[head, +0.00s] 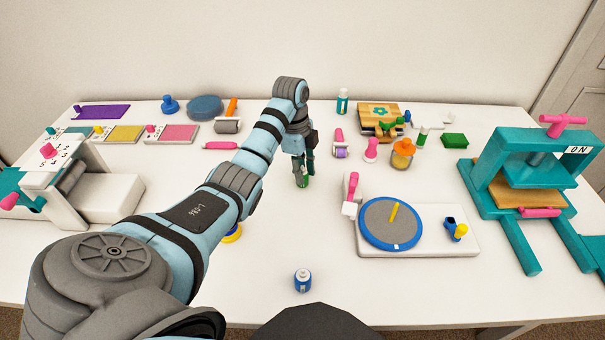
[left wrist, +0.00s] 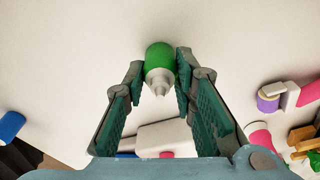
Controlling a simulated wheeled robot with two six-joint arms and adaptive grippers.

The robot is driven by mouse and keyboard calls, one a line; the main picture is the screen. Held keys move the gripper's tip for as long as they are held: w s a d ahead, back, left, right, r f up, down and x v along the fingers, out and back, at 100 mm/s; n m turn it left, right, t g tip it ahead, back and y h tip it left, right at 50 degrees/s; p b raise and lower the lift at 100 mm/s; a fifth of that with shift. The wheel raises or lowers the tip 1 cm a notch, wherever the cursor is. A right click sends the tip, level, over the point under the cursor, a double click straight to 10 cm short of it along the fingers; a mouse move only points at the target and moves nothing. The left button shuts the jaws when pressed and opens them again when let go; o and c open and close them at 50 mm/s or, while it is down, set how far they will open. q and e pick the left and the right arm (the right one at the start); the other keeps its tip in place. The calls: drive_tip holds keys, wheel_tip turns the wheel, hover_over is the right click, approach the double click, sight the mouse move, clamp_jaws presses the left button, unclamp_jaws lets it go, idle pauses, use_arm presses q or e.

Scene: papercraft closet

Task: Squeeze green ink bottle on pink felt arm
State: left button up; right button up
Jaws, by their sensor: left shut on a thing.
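My left gripper (head: 304,163) points down over the middle of the white table. Its fingers are shut on the green ink bottle (head: 304,182). In the left wrist view, the green bottle (left wrist: 160,55) with a white cap and nozzle sits between the teal fingertips (left wrist: 160,75), its nozzle facing the palm. I cannot tell whether its base touches the table. A pink arm (head: 353,186) stands up at the left edge of a white base, beside a grey round pad with a blue rim (head: 390,225); whether it is felt I cannot tell. My right gripper is not in view.
The white base (head: 465,240) holds the pad and a yellow-topped blue piece. A blue bottle (head: 303,282) stands near the front edge. A teal press (head: 530,155) is at the right, a white machine (head: 105,198) at the left.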

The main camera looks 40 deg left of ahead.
use_arm(q)
drive_tip(key=shift+r, duration=0.1)
drive_tip(key=shift+r, duration=0.25)
wheel_tip(320, 180, up, 2)
drive_tip(key=shift+r+p, duration=0.1)
drive_tip(key=shift+p, duration=0.25)
wheel_tip(320, 180, up, 17)
drive_tip(key=p, duration=1.7)
drive_tip(key=shift+o, duration=0.9)
clamp_jaws()
